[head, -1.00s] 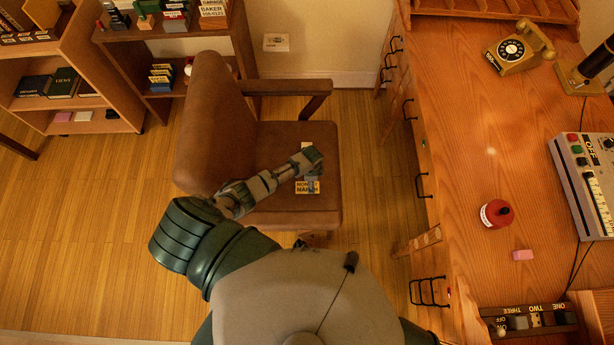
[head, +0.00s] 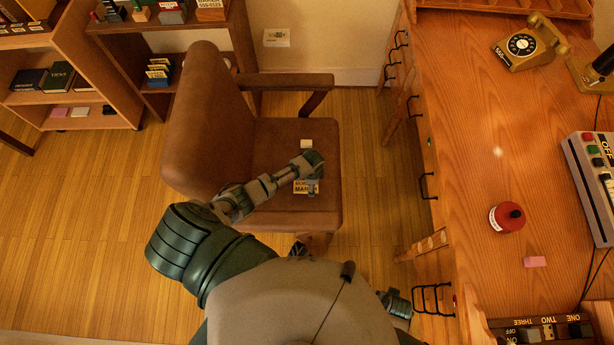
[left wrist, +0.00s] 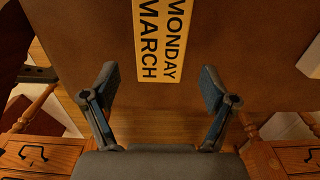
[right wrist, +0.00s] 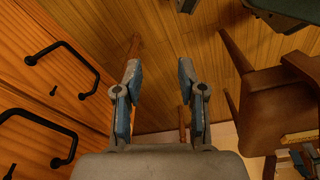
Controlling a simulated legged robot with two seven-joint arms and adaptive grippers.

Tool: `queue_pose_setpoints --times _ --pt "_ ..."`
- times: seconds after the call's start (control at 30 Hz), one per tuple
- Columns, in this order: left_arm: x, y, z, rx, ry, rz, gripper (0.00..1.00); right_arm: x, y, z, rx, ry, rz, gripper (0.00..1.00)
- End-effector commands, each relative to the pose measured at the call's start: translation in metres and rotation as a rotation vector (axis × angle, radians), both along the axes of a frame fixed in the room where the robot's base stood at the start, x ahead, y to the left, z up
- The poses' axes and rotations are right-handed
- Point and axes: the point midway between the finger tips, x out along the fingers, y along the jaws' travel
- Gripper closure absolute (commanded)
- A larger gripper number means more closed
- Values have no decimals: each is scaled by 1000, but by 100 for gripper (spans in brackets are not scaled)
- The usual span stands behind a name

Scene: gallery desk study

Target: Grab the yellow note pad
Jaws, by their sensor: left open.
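The yellow note pad (head: 301,187), printed "MONDAY MARCH", lies on the brown chair's seat (head: 265,150). In the left wrist view the pad (left wrist: 161,42) is upper centre, beyond and between the fingertips, not held. My left gripper (left wrist: 160,76) is open and empty. In the head view my left gripper (head: 313,186) is over the pad and partly covers it. My right gripper (right wrist: 159,70) is open and empty beside the desk drawers. It shows at the lower right of my body in the head view (head: 402,304).
A small white block (head: 306,144) lies on the seat behind the pad. The chair has an armrest (head: 290,81) at its far side. The wooden desk (head: 470,150) with black drawer handles stands to the right. A shelf (head: 165,30) is behind. Open floor (head: 100,220) lies to the left.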

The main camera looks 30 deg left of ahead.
Motion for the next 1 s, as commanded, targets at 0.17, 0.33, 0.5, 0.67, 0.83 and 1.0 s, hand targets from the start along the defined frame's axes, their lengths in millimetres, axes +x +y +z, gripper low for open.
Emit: queue_pose_setpoints --times 0.17,0.33,0.5,0.67,0.83,1.0 --pt "-1 1 -18 -1 3 0 15 9 2 31 0 -12 -4 60" --pt "-1 1 -25 -2 3 0 15 12 2 56 0 -18 -6 60" --pt "0 1 -25 -1 0 0 15 13 1 64 0 -20 -7 60" --pt "0 1 -24 -1 0 0 15 13 2 64 0 -20 -7 60" --pt "0 1 -24 -1 1 0 55 14 1 64 0 -19 -7 60" --pt "0 1 -25 -2 1 0 79 14 1 64 0 -19 -7 60"
